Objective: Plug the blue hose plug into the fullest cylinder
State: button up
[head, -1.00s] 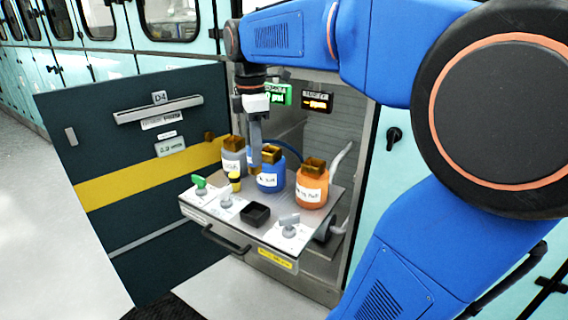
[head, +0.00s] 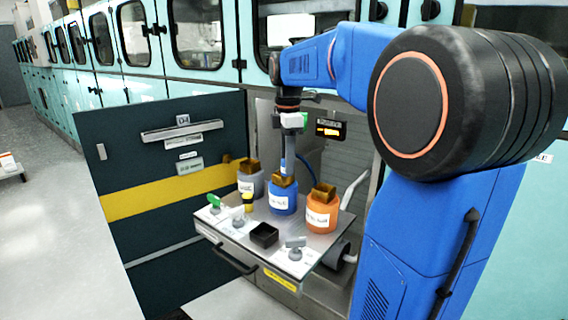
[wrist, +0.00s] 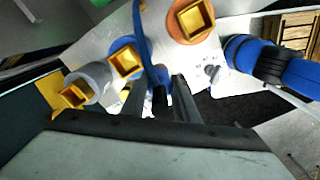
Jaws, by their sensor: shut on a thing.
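Three labelled cylinders with amber square tops stand on a pull-out tray (head: 215,224): grey (head: 247,187), blue (head: 283,202) and orange (head: 321,217). How full each is cannot be told. My gripper (head: 287,170) points down at the blue cylinder's top in the head view; whether it touches is unclear. In the wrist view my gripper (wrist: 160,92) is shut on the blue hose plug, mostly hidden between the fingers. Its blue hose (wrist: 147,50) runs up past the blue cylinder (wrist: 126,62). The grey (wrist: 78,92) and orange (wrist: 192,20) cylinders lie either side.
The tray also holds a black square cup (head: 264,236), a green-handled valve (head: 214,200), a yellow-and-black fitting (head: 248,200) and a grey knob (head: 295,247). An open dark door (head: 120,165) is left of the tray. An orange-lit display (head: 331,130) is behind.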

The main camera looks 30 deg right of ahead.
jog(key=shift+w+d+f, duration=0.45)
jog(key=shift+w+f, duration=0.15)
jog(key=shift+w, duration=0.45)
jog(key=shift+w+d+f, duration=0.45)
jog(key=shift+w+f, duration=0.1)
jog(key=shift+w, duration=0.55)
jog(key=shift+w+d+f, duration=0.45)
jog(key=shift+w+f, duration=0.15)
jog(key=shift+w, duration=0.45)
jog(key=shift+f, duration=0.1)
jog(key=o, duration=1.2)
jog(key=shift+c, duration=0.2)
